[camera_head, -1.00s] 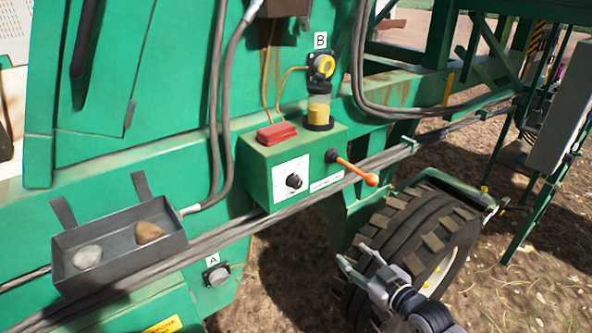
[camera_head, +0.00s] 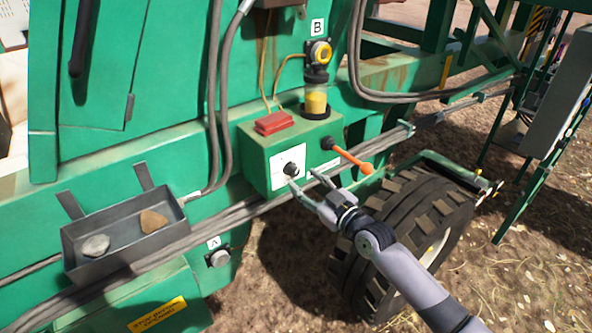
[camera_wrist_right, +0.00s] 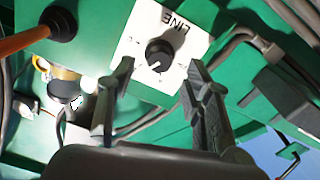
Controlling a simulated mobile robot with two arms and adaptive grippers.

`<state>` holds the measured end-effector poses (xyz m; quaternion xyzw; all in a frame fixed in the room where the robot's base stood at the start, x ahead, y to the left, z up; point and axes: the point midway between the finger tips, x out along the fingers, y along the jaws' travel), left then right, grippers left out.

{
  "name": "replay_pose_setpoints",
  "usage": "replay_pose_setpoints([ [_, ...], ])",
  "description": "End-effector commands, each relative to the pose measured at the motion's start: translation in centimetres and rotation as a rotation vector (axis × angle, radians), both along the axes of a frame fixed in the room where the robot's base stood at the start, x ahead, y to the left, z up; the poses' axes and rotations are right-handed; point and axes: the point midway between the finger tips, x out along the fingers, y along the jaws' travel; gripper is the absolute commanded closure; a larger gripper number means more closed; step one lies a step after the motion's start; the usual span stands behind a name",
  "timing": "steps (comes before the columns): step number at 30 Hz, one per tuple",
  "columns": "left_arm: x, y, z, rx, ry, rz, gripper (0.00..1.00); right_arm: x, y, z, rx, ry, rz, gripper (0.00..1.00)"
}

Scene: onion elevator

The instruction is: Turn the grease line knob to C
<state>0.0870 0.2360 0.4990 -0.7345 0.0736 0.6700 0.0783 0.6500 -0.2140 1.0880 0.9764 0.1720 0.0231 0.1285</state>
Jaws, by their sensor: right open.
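The grease line knob (camera_head: 290,168) is a small black round knob on a white plate (camera_head: 280,172) on the front of a green box (camera_head: 262,150). In the right wrist view the knob (camera_wrist_right: 159,55) lies ahead of and between the two fingers, with the word LINE on its plate. A pale mark shows on the knob's lower edge. My right gripper (camera_head: 305,181) is open and empty, just below and right of the knob, apparently apart from it. It also shows in the right wrist view (camera_wrist_right: 155,90). The position letters around the knob are not readable. My left gripper is out of view.
An orange-tipped lever (camera_head: 352,159) sticks out right of the knob. Grey hoses (camera_head: 240,212) run just beneath the box. A red block (camera_head: 273,123) and a yellow grease cup (camera_head: 316,100) are on top. A tray with two stones (camera_head: 120,262) hangs at left. A tyre (camera_head: 420,220) stands below right.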

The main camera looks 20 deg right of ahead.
Motion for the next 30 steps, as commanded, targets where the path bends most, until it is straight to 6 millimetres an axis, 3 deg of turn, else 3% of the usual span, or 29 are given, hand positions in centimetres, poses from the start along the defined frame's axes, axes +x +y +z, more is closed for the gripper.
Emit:
replay_pose_setpoints([
  [3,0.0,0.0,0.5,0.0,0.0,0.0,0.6,2.2,0.8,0.2,0.0,-0.001,0.0,0.54],
  [9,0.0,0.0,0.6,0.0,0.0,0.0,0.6,4.2,1.5,0.0,0.0,0.001,0.0,0.54],
  [20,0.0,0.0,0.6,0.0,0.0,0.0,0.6,4.7,1.7,-0.1,0.0,0.001,0.0,0.54],
  [30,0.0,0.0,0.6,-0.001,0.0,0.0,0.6,4.6,1.7,-0.1,0.0,0.001,0.0,0.76],
])
